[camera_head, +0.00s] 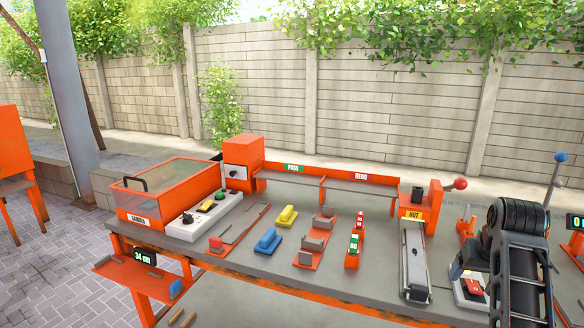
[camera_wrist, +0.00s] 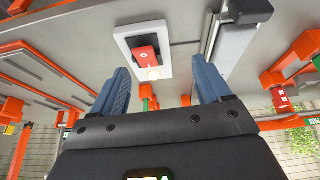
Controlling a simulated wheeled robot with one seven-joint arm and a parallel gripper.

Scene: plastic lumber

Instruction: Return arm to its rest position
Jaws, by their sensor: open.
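My gripper (camera_wrist: 163,95) is in the wrist view with two blue ridged fingers set wide apart and nothing between them. Beyond the fingers, a white panel with a red switch or button block (camera_wrist: 145,50) is on the grey bench top, apart from the fingers. My black arm (camera_head: 522,255) stands at the right of the head view, over the right end of the bench.
The grey bench (camera_head: 345,275) carries an orange sander box (camera_head: 165,197), a blue block (camera_head: 268,241), a yellow block (camera_head: 287,216), orange fixtures, PASS and REDO bays, and a long grey HOT unit (camera_head: 415,262). A red-knobbed lever (camera_head: 459,184) stands near my arm. A block wall is behind.

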